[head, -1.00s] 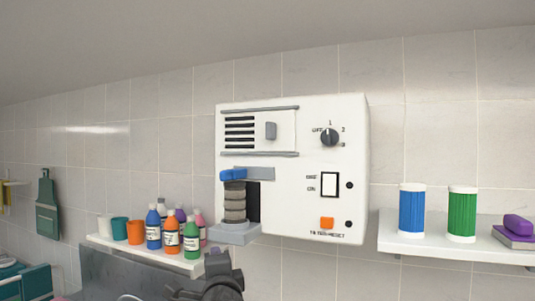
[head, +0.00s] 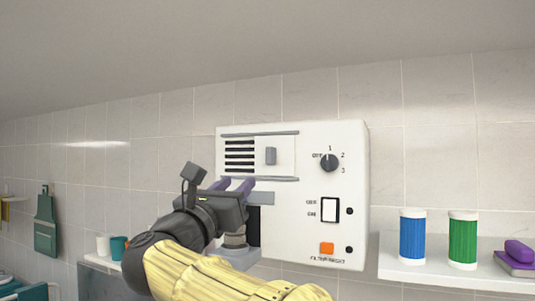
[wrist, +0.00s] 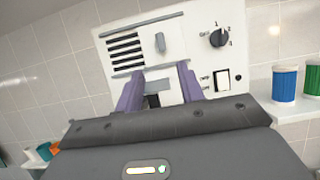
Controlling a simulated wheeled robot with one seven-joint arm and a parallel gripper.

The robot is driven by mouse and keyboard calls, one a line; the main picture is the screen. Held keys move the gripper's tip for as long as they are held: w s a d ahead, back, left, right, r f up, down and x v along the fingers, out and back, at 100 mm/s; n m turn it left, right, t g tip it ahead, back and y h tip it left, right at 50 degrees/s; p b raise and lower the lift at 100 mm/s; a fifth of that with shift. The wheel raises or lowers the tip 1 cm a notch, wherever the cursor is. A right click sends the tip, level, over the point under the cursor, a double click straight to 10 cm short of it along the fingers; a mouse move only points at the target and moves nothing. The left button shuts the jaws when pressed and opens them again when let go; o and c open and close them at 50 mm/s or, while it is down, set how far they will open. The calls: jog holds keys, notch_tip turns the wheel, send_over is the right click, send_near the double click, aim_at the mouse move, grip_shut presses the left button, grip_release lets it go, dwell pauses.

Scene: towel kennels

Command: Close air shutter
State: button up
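The air shutter is a white sliding panel (head: 283,151) with a grey upright handle (head: 271,156), set between two grey rails on the white wall unit (head: 310,240). Dark vent slots (head: 240,156) show uncovered to the left of the panel. In the wrist view the handle (wrist: 160,43) and slots (wrist: 124,50) are above my fingertips. My gripper (head: 232,184) is open and empty, its two purple fingers apart, just below the lower rail and lower left of the handle. My gripper hides part of the filter slot area.
The unit also has a dial (head: 329,163), a rocker switch (head: 330,209) and an orange button (head: 326,248). A shelf (head: 430,249) at the right holds blue (head: 412,235) and green (head: 462,239) cylinders. Cups (head: 118,248) stand at the left.

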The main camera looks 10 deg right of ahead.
aim_at(268, 153)
jog(key=p+x, duration=0.9)
jog(key=x, duration=0.6)
jog(key=shift+w+d+r, duration=0.2)
jog(key=shift+w+r, duration=0.05)
jog(key=shift+r, duration=0.05)
jog(key=shift+w+d+r+p, duration=0.1)
jog(key=shift+w+d+p, duration=0.3)
jog(key=shift+w+p, duration=0.15)
jog(key=shift+c, duration=0.5)
grip_shut()
